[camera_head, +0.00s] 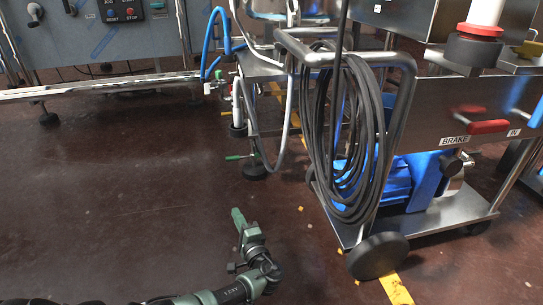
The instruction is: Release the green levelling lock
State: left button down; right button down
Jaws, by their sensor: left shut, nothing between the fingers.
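A small green lever (235,157) sticks out to the left, low on a machine leg, just above a black foot (254,172). A second small green handle (218,74) shows higher up, near the blue hose. I cannot read a label on either. My left gripper (238,216) is shut and empty, pointing up the picture, below the lower green lever and apart from it. My right gripper is not in view.
A steel cart with a coiled black cable (345,140) and a black wheel (377,256) stands at the right. Its red handle (488,127) is beside a "BRAKE" label. A steel rail (110,86) runs along the back left. The dark red floor at the left is clear.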

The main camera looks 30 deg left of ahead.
aim_at(257, 154)
jog(key=i, duration=1.1)
